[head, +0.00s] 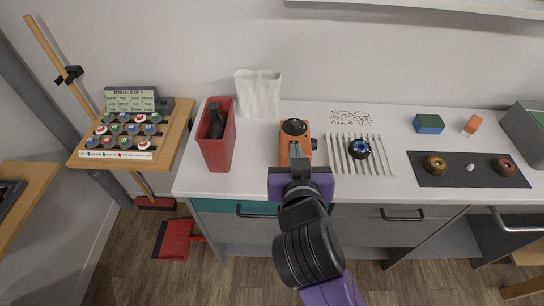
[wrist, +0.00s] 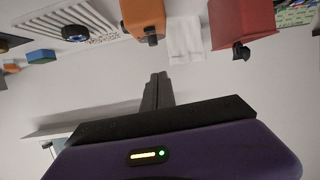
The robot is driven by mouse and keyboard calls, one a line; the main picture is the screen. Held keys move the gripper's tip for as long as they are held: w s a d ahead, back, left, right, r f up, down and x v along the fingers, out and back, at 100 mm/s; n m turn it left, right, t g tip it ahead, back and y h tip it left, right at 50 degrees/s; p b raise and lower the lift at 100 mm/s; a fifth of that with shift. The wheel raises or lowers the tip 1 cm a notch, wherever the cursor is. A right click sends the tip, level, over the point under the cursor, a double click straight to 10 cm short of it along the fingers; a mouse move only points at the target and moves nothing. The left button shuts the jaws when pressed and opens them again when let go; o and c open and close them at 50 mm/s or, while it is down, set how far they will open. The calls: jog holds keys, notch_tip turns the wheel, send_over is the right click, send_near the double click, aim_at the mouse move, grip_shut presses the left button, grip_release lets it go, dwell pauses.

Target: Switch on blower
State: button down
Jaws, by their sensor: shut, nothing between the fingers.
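An orange device with a round black top (head: 295,131), which appears to be the blower, stands on the white counter near its middle. A small black part sticks out at its right side. In the wrist view its orange body (wrist: 143,14) and a black stub show at the top edge. My gripper (head: 298,158) is in front of the device in the head view and covers its lower part. In the wrist view my gripper (wrist: 159,78) is shut and empty, its tips apart from the orange body. I cannot tell whether the device is on.
A red bin (head: 217,150) with a dark object inside stands left; a white bag-like holder (head: 258,95) is behind. A slatted white rack (head: 343,165) with a blue-black wheel (head: 360,148) lies right, then a black mat (head: 470,180). A button panel (head: 130,102) stands far left.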

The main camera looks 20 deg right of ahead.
jog(key=shift+s+d+f+m, duration=0.25)
jog(key=shift+f+m, duration=0.05)
jog(key=shift+f, duration=0.1)
jog(key=shift+w, duration=0.1)
jog(key=w+d+f+p, duration=0.2)
jog(key=w+d+f, duration=0.1)
jog(key=w+f, duration=0.4)
jog(key=shift+w+f, duration=0.3)
jog(key=shift+w, duration=0.35)
